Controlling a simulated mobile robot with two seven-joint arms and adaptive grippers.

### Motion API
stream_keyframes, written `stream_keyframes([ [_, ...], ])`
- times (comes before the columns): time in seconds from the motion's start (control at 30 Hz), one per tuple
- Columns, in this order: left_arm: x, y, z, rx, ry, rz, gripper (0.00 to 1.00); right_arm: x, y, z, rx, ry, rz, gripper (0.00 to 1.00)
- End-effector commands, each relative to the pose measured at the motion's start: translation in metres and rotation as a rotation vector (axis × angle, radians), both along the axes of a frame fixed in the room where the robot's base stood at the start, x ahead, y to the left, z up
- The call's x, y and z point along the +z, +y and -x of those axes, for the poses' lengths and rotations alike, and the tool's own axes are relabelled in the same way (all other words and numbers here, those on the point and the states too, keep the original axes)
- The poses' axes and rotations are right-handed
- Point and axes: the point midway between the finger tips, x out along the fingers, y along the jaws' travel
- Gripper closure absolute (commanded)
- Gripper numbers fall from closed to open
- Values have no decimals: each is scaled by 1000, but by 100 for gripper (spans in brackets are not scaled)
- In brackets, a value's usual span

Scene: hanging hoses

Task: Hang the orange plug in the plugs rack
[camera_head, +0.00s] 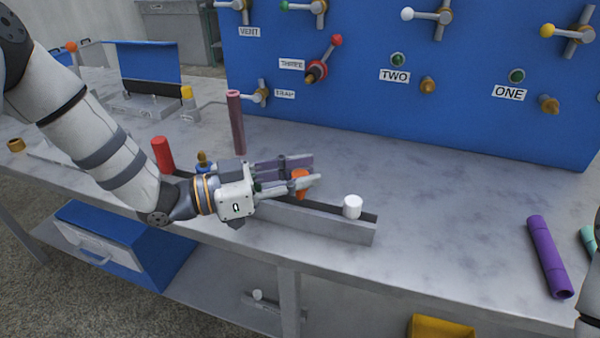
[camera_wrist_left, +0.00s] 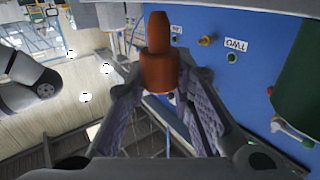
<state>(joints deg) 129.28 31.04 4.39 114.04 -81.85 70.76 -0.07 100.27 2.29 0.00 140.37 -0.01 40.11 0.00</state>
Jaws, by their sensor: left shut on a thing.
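The orange plug (camera_head: 299,183) is between the fingers of my left gripper (camera_head: 300,180), above the plugs rack. In the left wrist view the orange plug (camera_wrist_left: 159,68) shows at the fingertips, narrow end toward the top of the picture. My left gripper (camera_wrist_left: 160,92) is shut on it. The plugs rack (camera_head: 315,224) is a long grey rail along the table's front edge. The gripper and forearm hide the rack's middle. My right gripper is out of view.
A blue panel (camera_head: 455,125) with valves stands behind the table. A dark pink tube (camera_head: 236,122) stands upright behind the rack. A purple tube (camera_head: 547,255) lies at the right. The table (camera_head: 445,220) between rack and purple tube is clear.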

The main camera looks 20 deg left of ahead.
Motion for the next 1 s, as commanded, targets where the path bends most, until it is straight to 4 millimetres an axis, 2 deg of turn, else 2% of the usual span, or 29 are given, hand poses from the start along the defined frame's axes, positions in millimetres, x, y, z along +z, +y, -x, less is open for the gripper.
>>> stream_keyframes([
  [0.53, 0, 0, 0, 0, 0, 0, 100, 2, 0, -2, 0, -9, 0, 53],
  [1.0, -12, 0, 0, -1, 3, -1, 100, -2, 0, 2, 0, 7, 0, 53],
])
